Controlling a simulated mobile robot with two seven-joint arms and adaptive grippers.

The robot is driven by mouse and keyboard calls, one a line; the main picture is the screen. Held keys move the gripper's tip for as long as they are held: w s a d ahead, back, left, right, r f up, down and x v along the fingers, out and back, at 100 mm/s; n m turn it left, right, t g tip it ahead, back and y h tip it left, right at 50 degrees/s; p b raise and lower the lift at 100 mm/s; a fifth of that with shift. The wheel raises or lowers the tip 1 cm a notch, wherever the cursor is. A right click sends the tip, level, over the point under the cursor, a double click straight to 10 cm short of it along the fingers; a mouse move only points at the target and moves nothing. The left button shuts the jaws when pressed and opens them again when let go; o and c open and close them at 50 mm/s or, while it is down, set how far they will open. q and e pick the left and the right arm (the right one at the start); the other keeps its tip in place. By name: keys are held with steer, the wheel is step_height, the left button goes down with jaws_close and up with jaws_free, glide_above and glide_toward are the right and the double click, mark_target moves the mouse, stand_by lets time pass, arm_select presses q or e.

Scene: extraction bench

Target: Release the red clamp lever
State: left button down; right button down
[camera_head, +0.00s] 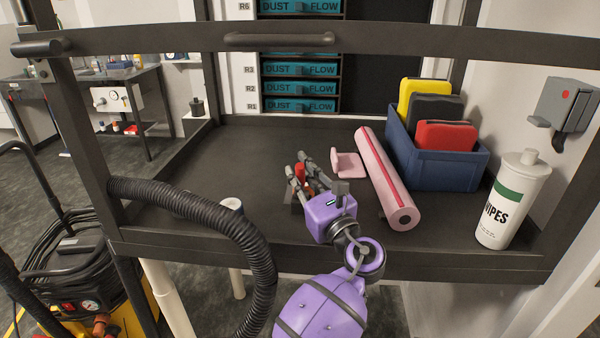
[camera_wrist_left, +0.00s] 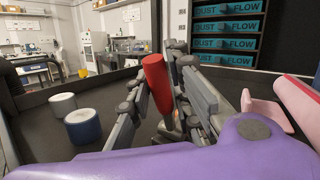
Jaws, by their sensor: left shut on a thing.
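The red clamp lever (camera_head: 300,173) shows in the head view between the fingers of my left gripper (camera_head: 310,170), over the dark bench top. In the left wrist view the red lever (camera_wrist_left: 157,84) stands up, slightly tilted, between the two grey fingers of my left gripper (camera_wrist_left: 160,88). The gripper is shut on the lever. Metal parts show at the lever's lower end, but the fingers and the purple gripper body hide most of the clamp. My right gripper is not in view.
A pink roll (camera_head: 385,180) and a small pink piece (camera_head: 347,164) lie right of the gripper. A blue bin (camera_head: 450,172) and a wipes bottle (camera_head: 512,200) stand farther right. A black hose (camera_head: 215,208) curves at left. A dark rail (camera_head: 420,41) crosses above.

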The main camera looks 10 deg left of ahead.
arm_select(q)
steer(key=c, duration=1.6)
jaws_free()
steer(key=shift+s, duration=0.1)
steer(key=shift+o, duration=0.2)
step_height(320, 180, up, 10)
